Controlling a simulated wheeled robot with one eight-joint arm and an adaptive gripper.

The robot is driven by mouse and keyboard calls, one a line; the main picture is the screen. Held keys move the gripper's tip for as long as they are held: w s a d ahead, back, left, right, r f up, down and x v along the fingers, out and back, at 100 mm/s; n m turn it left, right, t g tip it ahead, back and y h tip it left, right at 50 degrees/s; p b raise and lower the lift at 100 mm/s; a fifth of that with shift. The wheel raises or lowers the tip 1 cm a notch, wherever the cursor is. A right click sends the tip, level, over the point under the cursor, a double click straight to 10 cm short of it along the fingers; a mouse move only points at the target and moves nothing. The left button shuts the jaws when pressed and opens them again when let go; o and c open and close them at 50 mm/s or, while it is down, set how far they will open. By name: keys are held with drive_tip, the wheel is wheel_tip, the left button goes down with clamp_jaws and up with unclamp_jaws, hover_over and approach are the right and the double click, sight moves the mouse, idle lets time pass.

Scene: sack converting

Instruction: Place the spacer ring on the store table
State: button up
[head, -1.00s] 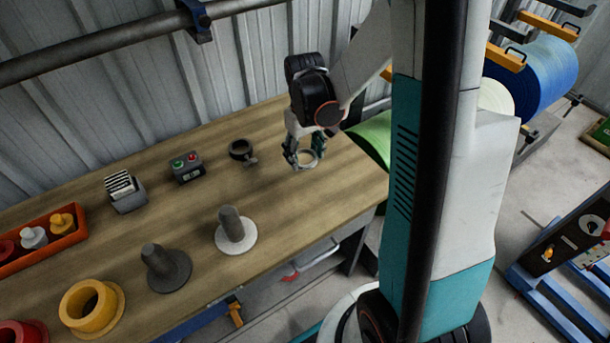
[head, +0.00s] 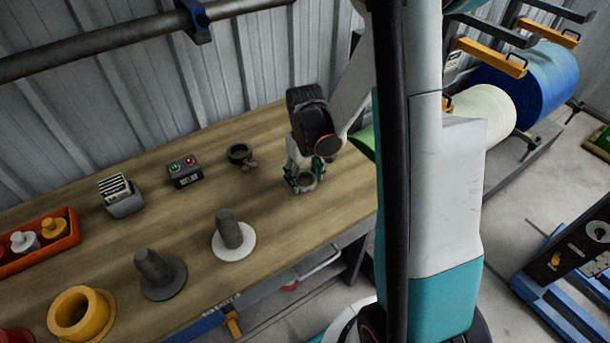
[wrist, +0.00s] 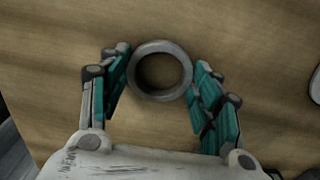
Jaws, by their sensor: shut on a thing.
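The spacer ring (wrist: 160,70) is a plain grey ring with an open middle. In the wrist view it sits between the tips of my gripper (wrist: 158,88), whose two teal-and-grey fingers bear on its left and right sides. In the head view my gripper (head: 304,178) holds the ring (head: 306,183) low over the right end of the wooden table (head: 340,195). Wood grain shows through the ring's hole. I cannot tell whether the ring's underside touches the table.
A dark collar clamp (head: 240,155) and a button box (head: 184,171) lie left of my gripper. A light-based spindle (head: 232,237), a dark spindle (head: 158,275) and a yellow flanged ring (head: 80,312) stand along the front. The wood around the ring is clear.

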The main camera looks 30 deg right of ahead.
drive_tip(key=o, duration=1.2)
wheel_tip(320, 180, up, 12)
drive_tip(key=p, duration=0.5)
drive_tip(key=shift+r, duration=0.1)
